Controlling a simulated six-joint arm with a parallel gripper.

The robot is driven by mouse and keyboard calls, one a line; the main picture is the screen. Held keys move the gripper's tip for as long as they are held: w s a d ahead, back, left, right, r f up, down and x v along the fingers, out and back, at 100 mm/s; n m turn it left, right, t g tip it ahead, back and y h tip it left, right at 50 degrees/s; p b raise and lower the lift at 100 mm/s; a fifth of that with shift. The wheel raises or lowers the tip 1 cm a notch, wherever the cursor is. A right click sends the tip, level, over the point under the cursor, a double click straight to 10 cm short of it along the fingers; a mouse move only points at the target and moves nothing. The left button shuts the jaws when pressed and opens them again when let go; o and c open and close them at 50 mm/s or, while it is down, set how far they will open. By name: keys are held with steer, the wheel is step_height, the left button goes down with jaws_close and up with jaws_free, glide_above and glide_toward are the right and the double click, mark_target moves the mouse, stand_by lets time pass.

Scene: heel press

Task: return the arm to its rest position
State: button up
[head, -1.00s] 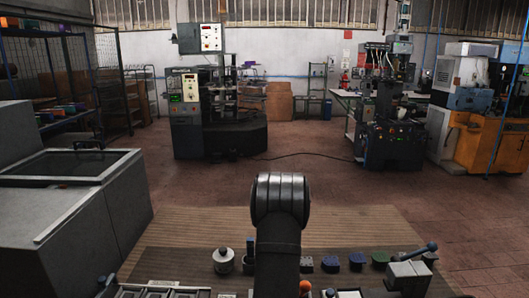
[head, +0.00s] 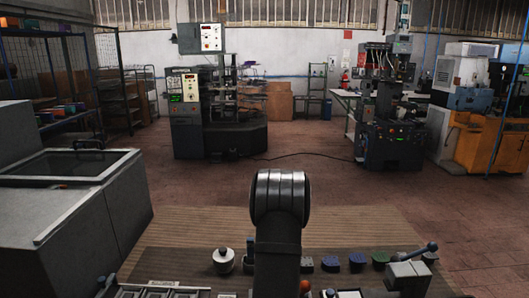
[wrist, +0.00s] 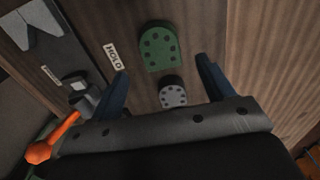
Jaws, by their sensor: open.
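My gripper (wrist: 162,66) shows in the wrist view as two dark blue fingers, wide apart with nothing held between them. Below and between them lie a green heel-shaped piece with dark holes (wrist: 159,47) and a smaller grey piece with holes (wrist: 173,93). In the head view my arm stands upright at the bottom centre. It hides part of the bench, and my gripper is not visible there.
A "HOLD" label (wrist: 114,56) and an orange-ended lever (wrist: 48,148) lie left of my gripper. The bench carries a pale round pot (head: 223,261), blue (head: 330,264), purple (head: 357,262) and green (head: 380,261) pieces, and a grey lever block (head: 408,274).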

step_height(320, 180, up, 6)
step_height(320, 180, down, 12)
steer(key=shift+f, duration=0.25)
steer(key=r, duration=0.5)
steer(key=shift+s+d+r, duration=0.2)
steer(key=shift+d, duration=0.2)
steer(key=s+d+r, duration=0.7)
steer(key=d, duration=0.1)
steer(key=s+a, duration=0.9)
steer(key=a, duration=0.3)
steer(key=f, duration=1.1)
steer(key=shift+a, duration=0.35)
steer(key=shift+r, duration=0.85)
steer(key=shift+s+r, duration=0.15)
steer(key=shift+r, duration=0.55)
